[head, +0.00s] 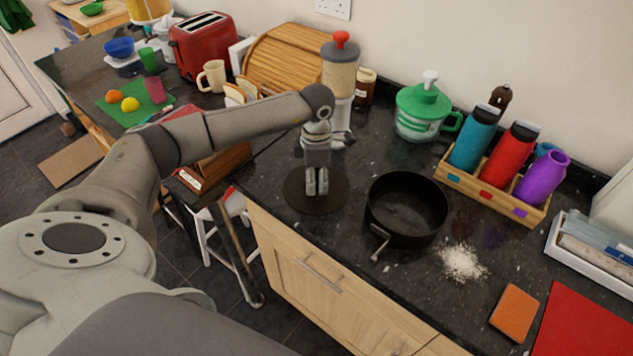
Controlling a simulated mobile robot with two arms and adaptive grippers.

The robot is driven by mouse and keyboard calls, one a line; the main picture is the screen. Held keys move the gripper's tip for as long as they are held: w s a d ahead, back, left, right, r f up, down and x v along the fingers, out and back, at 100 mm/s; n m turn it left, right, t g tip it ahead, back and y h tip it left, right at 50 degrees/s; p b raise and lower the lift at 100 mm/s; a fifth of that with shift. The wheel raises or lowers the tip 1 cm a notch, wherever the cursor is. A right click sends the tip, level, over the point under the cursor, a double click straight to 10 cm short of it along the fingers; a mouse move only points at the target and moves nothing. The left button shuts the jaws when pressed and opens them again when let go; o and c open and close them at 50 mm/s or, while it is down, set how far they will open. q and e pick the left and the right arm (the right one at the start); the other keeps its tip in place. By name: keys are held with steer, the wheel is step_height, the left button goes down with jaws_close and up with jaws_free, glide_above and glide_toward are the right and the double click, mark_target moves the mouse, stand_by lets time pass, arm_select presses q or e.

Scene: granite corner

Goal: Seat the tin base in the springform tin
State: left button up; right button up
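The tin base (297,199) is a flat, dark brown round disc at the front edge of the counter, left of the tin. It looks level. The springform tin (406,236) is a black round ring with a metal clasp at its front left, standing on the counter close beside the disc. My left gripper (317,188) points down over the middle of the disc, its two fingers close together. The fingertips hide the spot between them, so whether they grip anything or touch the disc is unclear. My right gripper is out of view.
White powder (463,262) is spilled right of the tin. An orange sponge (514,312) and red mat (590,322) lie at the front right. A wooden bottle rack (487,190) and green-lidded jar (424,110) stand behind the tin. A dispenser (340,73) stands behind my gripper.

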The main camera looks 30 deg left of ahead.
arm_select(q)
steer(key=c, duration=0.6)
steer(key=shift+r, duration=0.15)
